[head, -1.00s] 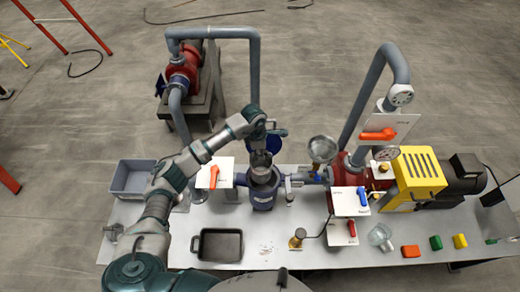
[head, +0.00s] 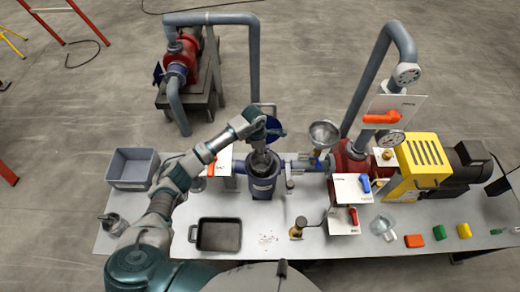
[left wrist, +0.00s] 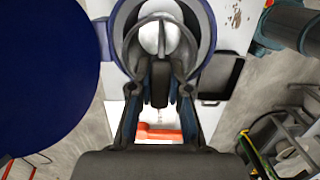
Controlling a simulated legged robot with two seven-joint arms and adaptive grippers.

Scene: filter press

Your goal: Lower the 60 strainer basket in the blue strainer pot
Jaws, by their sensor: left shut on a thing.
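The blue strainer pot (head: 263,188) stands upright on the bench in the head view. Its blue rim (left wrist: 205,22) curves round the top of the left wrist view. My left gripper (head: 259,152) is over the pot, pointing down, and is shut on the strainer basket (head: 263,163). The basket sits at the pot's mouth, its lower part hidden by the pot wall. In the left wrist view, the gripper (left wrist: 160,75) holds the grey basket (left wrist: 183,58) inside the rim's outline. I cannot tell how deep it sits or read its number. My right gripper is not in view.
The pot's round blue lid (head: 274,128) stands open behind it and fills the left of the left wrist view (left wrist: 45,80). Pipes, white plates with coloured handles and a funnel (head: 324,132) are to the right. A black tray (head: 218,247) and grey bin (head: 133,182) are left.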

